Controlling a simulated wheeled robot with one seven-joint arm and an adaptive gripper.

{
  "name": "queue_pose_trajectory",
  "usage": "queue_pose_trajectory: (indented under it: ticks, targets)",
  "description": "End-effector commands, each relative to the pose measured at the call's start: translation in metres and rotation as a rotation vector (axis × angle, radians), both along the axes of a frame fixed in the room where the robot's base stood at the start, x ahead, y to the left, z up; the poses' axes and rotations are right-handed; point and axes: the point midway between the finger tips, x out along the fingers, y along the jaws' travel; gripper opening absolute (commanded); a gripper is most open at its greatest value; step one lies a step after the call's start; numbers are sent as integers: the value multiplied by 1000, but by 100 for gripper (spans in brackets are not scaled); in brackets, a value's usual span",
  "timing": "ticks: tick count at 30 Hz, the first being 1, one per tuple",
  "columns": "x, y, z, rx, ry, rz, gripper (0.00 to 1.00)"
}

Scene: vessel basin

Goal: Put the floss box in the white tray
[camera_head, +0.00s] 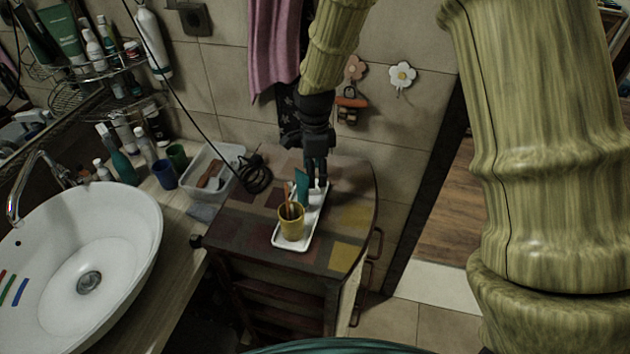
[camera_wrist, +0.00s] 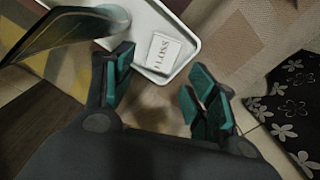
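The floss box (camera_wrist: 162,52) is a small white box marked FLOSS. In the wrist view it lies flat inside the white tray (camera_wrist: 187,24), near the tray's end. The tray (camera_head: 309,226) stands on the small table in the head view, where the box cannot be made out. My gripper (camera_head: 317,184) points down over the far end of the tray. In the wrist view my gripper (camera_wrist: 160,72) has its teal fingers spread apart, with nothing held between them. The box shows just beyond the fingers, apart from their grip.
A yellow cup (camera_head: 291,225) with sticks in it stands on the tray's near end. A teal upright item (camera_head: 302,187) is close to my gripper. A clear bin (camera_head: 222,160) and a coiled black cable (camera_head: 255,177) lie to the left. The table's right side is clear.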

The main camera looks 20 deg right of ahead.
Motion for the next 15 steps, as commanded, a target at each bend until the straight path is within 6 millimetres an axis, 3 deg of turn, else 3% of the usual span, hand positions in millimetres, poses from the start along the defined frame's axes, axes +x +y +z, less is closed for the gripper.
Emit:
queue_pose_trajectory:
  ticks: [15]
  targets:
    - [1, 0, 62, -1, -3, 0, 57]
